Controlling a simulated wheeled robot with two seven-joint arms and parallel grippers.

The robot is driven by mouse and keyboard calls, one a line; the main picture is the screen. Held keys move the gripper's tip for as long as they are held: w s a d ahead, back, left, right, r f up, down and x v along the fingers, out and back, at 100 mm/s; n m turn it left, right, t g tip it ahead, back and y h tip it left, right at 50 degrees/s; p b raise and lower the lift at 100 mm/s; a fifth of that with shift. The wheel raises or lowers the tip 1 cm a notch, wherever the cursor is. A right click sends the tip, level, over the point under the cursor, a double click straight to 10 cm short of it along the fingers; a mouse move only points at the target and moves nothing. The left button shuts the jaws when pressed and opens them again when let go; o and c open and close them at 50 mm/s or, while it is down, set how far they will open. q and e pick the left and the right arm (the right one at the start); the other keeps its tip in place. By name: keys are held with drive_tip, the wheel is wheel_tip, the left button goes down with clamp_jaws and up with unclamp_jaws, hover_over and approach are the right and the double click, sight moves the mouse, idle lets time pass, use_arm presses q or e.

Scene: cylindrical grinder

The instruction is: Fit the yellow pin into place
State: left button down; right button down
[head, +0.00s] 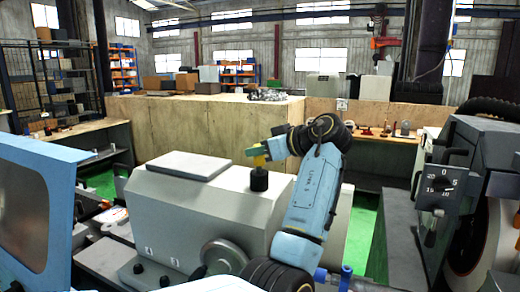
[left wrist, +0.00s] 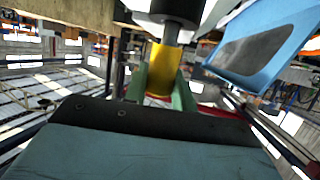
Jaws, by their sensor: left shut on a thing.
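The yellow pin (head: 259,161) shows small in the head view, directly above a black round post (head: 259,179) on top of the grey machine housing. My left gripper (head: 257,153) comes over it from the right and is shut on the pin. In the left wrist view the yellow pin (left wrist: 162,70) sits between the green fingers of my left gripper (left wrist: 163,90). A grey rod (left wrist: 171,35) from the black post (left wrist: 176,8) meets the pin's end there. I cannot tell whether the rod is inside the pin or only touching it. My right gripper is not in view.
The grey housing (head: 210,212) carries a flat plate (head: 184,167) left of the post and a handwheel (head: 223,257) in front. A blue panel with a window (head: 37,210) stands at the left. A dial unit (head: 446,184) is at the right. The space above the housing is open.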

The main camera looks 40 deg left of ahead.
use_arm(q)
drive_tip(key=shift+f+b, duration=0.45)
drive_tip(key=shift+f, duration=0.3)
drive_tip(key=c, duration=1.1)
unclamp_jaws()
drive_tip(key=shift+o, duration=0.2)
drive_tip(key=shift+d, duration=0.15)
drive_tip(key=b+v, duration=0.2)
drive_tip(key=v, duration=1.1)
drive_tip(key=shift+b, duration=0.3)
drive_tip(key=shift+w, duration=0.1)
